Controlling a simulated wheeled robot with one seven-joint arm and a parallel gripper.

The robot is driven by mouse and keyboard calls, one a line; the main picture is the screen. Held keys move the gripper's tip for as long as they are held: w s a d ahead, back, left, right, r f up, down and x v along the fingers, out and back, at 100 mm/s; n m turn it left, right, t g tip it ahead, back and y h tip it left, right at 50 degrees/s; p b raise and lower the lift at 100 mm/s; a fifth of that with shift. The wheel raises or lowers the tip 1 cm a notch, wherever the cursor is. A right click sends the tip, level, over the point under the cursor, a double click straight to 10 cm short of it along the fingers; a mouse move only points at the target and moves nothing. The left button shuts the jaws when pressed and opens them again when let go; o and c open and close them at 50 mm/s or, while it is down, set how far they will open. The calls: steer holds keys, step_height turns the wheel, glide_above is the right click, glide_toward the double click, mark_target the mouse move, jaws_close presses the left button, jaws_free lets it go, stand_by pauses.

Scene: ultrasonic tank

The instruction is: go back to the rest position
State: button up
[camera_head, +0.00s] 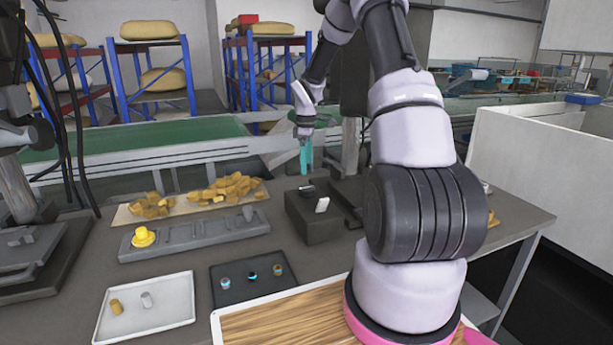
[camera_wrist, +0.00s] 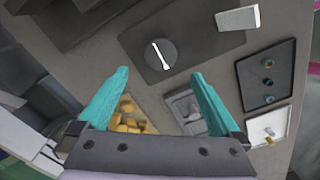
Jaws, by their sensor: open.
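My gripper (camera_head: 305,158) has teal fingers and hangs above the back of the dark table (camera_head: 380,228), near a dark block with a small white piece on top. In the wrist view my gripper (camera_wrist: 163,100) shows its two teal fingers spread apart with nothing between them. My white and black arm reaches up from the lower right and arches over to the gripper. The gripper touches nothing that I can see.
A dark block (camera_head: 312,222) stands mid-table. A grey rack (camera_head: 195,236) with a yellow piece (camera_head: 143,237), yellow chunks (camera_head: 228,188), a white tray (camera_head: 145,312) and a black tray (camera_head: 252,288) lie left. A green conveyor (camera_head: 150,143) runs behind.

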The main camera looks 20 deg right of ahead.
steer(key=shift+r, duration=1)
steer(key=s+a+r+m+t, duration=0.1)
steer(key=s+a+r+m, duration=0.2)
steer(key=s+r, duration=0.45)
steer(key=s+a+r+m+t, duration=0.2)
steer(key=s+r+m, duration=0.15)
steer(key=r, duration=0.75)
steer(key=s+a+r+m+t, duration=0.1)
steer(key=s+a+r+m, duration=0.1)
steer(key=s, duration=0.5)
steer(key=s+a+r+m+t+y, duration=0.1)
steer(key=s+r+m, duration=0.2)
steer(key=s, duration=0.4)
steer(key=s+a+r+m+t+y, duration=0.1)
steer(key=s+a+r+m+t, duration=0.1)
steer(key=s, duration=0.5)
steer(key=shift+s+a+r+m, duration=0.3)
steer(key=shift+s+r+m, duration=0.1)
steer(key=shift+r+m, duration=0.55)
steer(key=shift+f, duration=0.15)
